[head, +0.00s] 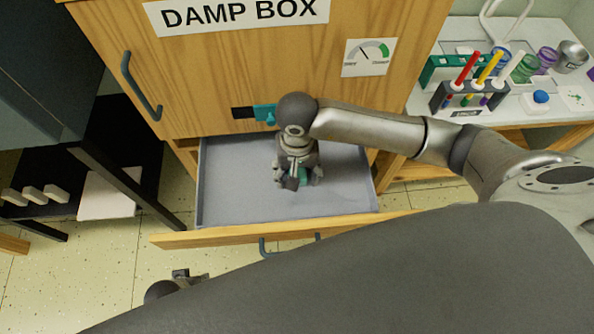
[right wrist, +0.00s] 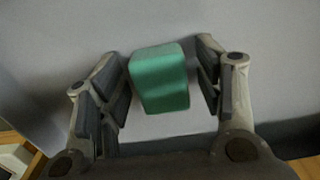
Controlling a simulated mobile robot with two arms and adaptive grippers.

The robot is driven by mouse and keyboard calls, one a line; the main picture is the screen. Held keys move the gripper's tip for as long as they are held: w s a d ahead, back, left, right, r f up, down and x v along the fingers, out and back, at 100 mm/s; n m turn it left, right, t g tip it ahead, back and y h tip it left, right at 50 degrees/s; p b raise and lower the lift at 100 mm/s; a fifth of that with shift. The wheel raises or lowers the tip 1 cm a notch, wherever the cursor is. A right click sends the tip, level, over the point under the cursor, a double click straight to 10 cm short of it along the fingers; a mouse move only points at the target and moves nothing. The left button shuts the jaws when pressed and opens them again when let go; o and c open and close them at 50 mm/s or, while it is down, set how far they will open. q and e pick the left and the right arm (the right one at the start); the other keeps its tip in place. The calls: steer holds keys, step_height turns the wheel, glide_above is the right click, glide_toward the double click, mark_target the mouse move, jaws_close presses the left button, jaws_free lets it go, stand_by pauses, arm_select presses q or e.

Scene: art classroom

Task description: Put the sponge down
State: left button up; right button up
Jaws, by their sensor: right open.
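The sponge is a green block (right wrist: 160,80) between the fingers of my right gripper (right wrist: 165,85) in the right wrist view. The fingers are open, with narrow gaps beside the sponge. In the head view my right gripper (head: 297,182) points down inside the open grey drawer (head: 235,185), and a bit of green sponge (head: 304,174) shows beside it. The sponge appears to rest on the drawer floor, though its underside is hidden. Part of my left gripper (head: 182,280) shows at the lower left of the head view, mostly hidden by my arm; its jaws are unclear.
The drawer is pulled out under the wooden cabinet labelled DAMP BOX (head: 240,12). Its wooden front (head: 210,234) is nearest me. A white table (head: 425,97) with a marker rack (head: 470,92) and jars stands right. A dark shelf (head: 110,130) stands left. The drawer's left part is clear.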

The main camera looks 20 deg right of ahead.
steer(key=shift+r, duration=0.1)
steer(key=shift+r, duration=0.1)
arm_select(q)
steer(key=f, duration=0.1)
steer(key=s+f+p, duration=0.1)
steer(key=f, duration=0.3)
steer(key=shift+s+a+p, duration=0.2)
steer(key=shift+s+p, duration=0.1)
steer(key=shift+s, duration=0.1)
arm_select(e)
step_height(320, 180, up, 12)
